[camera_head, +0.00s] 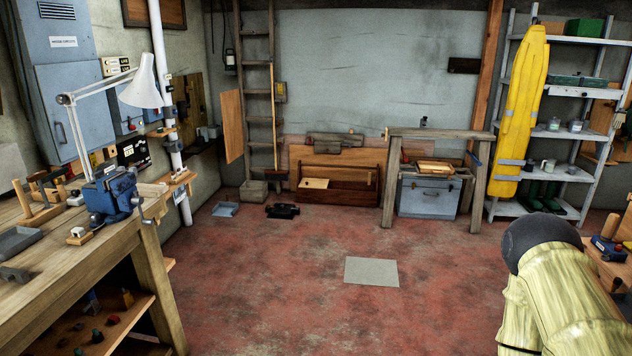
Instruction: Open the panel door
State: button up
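A blue-grey metal panel door (78,105) is on the wall cabinet at the left, above the workbench. It looks closed, with a small dark handle (61,133) near its left edge. A blue box with white labels (66,28) is above it. The white desk lamp's arm crosses in front of the door. My arm shows at the lower right, with a pale yellow link and a dark rounded joint, far across the room from the door. My gripper is not in view.
A wooden workbench (85,250) with a blue vise (110,195) and the white lamp (146,85) stands below the door. The red floor (300,275) is mostly clear, with a flat grey sheet (371,271). A metal shelf (572,90) stands at the right.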

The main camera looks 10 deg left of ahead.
aim_at(93, 113)
jog(key=u, duration=0.2)
jog(key=i, duration=1.6)
jog(key=u, duration=1.05)
jog(key=i, duration=1.8)
jog(key=u, duration=0.85)
